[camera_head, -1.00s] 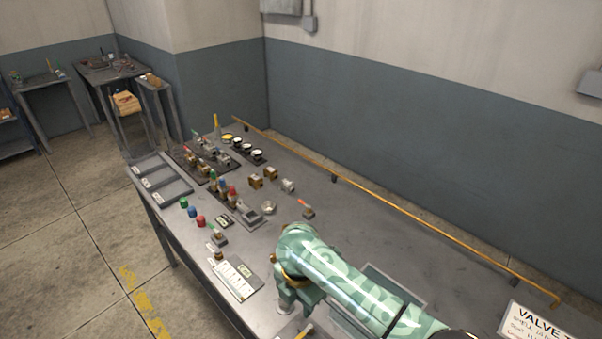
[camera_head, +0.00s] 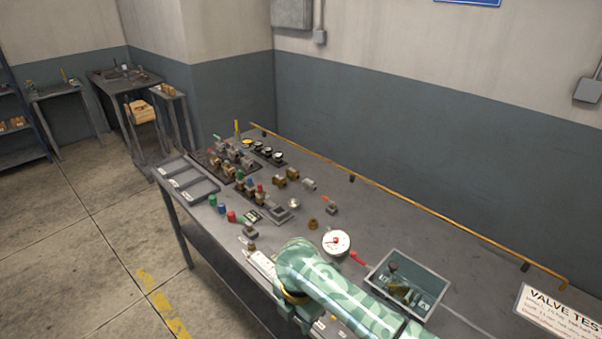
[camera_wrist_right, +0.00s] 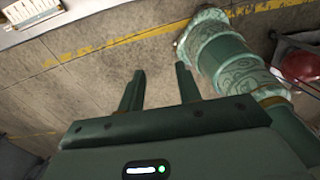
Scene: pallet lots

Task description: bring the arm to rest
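My right arm (camera_head: 330,285), green and patterned, reaches in from the bottom right of the head view over the near edge of the workbench (camera_head: 370,220). Its bend hides part of the bench, and I cannot make out its fingertips there. In the right wrist view my right gripper (camera_wrist_right: 160,76) has its two fingers apart with nothing between them. Bare concrete floor with a yellow line lies beyond the fingers. My left gripper is in neither current view.
On the bench stand a white dial gauge (camera_head: 337,242), a grey bin with parts (camera_head: 437,291), several valves and fittings, and grey trays (camera_head: 200,188) at the far left. A yellow rail (camera_head: 420,209) runs along the back edge. Floor at left is clear.

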